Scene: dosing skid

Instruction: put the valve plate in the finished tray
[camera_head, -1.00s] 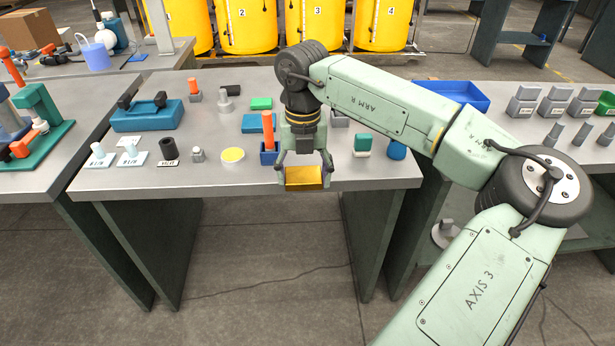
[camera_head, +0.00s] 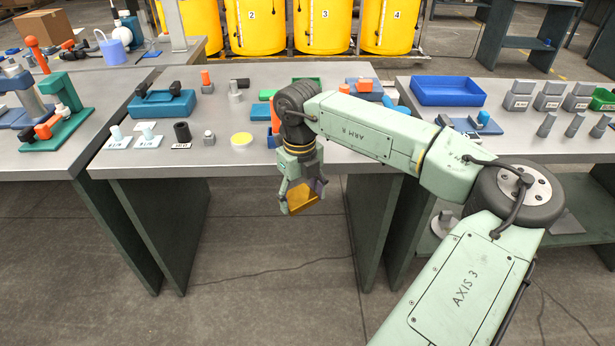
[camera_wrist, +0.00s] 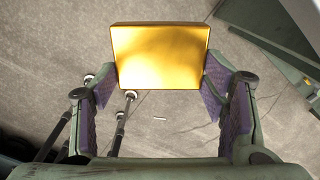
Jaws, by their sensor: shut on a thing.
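A flat gold-yellow plate, which I take to be the valve plate (camera_head: 303,204), is held between the fingertips of my gripper (camera_head: 302,194). It hangs tilted in front of the table's front edge, over the floor. In the wrist view the plate (camera_wrist: 160,58) spans the gap between the purple-padded fingers (camera_wrist: 161,80), with only floor behind it. A blue open tray (camera_head: 447,91) stands on the right-hand table and looks empty. A green tray (camera_head: 604,100) is partly cut off at the right edge. I cannot tell which one is the finished tray.
Grey blocks and posts stand on the right table beside the blue tray. My arm crosses in front of the gap between the tables. Floor in front is clear.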

